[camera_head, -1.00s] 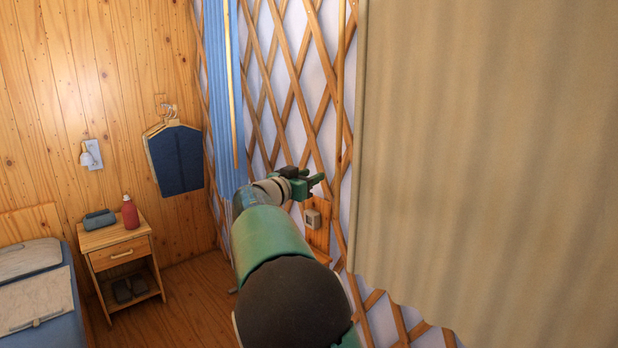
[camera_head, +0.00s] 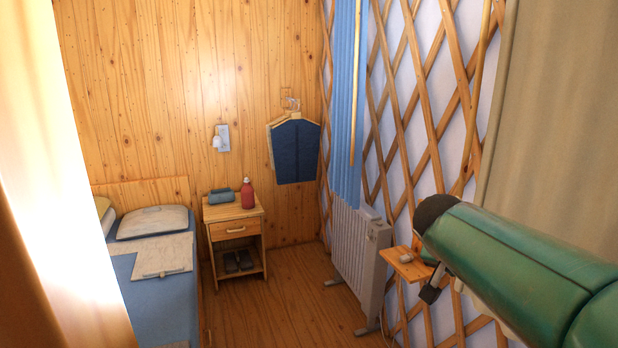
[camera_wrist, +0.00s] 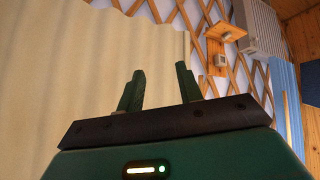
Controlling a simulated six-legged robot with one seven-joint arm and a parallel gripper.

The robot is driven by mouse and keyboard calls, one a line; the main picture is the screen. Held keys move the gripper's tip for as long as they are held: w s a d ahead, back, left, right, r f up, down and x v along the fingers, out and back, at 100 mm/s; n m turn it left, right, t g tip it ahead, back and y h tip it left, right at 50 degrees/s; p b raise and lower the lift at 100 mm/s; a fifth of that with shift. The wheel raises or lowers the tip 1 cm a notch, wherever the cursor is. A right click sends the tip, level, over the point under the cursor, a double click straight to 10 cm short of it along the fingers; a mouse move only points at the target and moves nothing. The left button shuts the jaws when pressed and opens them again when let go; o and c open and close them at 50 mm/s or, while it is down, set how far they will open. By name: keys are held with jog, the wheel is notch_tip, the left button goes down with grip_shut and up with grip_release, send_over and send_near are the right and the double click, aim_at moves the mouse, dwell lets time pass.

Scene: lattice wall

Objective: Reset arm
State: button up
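My gripper (camera_wrist: 160,80) shows in the wrist view with its two green fingers apart and nothing between them. Beyond the fingers is the pale curtain on the left and the lattice wall (camera_wrist: 246,78) on the right. In the head view my green arm crosses the lower right, with its dark rounded joint in front of the lattice wall (camera_head: 425,130). A small dark part shows under the arm there, but the fingers cannot be made out.
A small wooden shelf (camera_head: 408,264) with a little device juts from the lattice, close to my arm. A white radiator (camera_head: 358,255) stands left of it. A nightstand (camera_head: 235,231) and bed (camera_head: 150,285) are farther left. Open floor (camera_head: 290,305) lies between. A beige curtain (camera_head: 560,100) hangs right.

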jog(key=s+a+f+n+y, duration=0.3)
jog(key=s+a, duration=0.3)
jog(key=s, duration=0.3)
jog(key=s+a+f+n+y, duration=0.3)
jog(key=s+a, duration=0.4)
jog(key=s, duration=0.3)
jog(key=shift+s+a+f+n+y, duration=0.3)
jog(key=shift+f+n, duration=0.2)
jog(key=shift+f, duration=0.35)
jog(key=shift+w, duration=0.1)
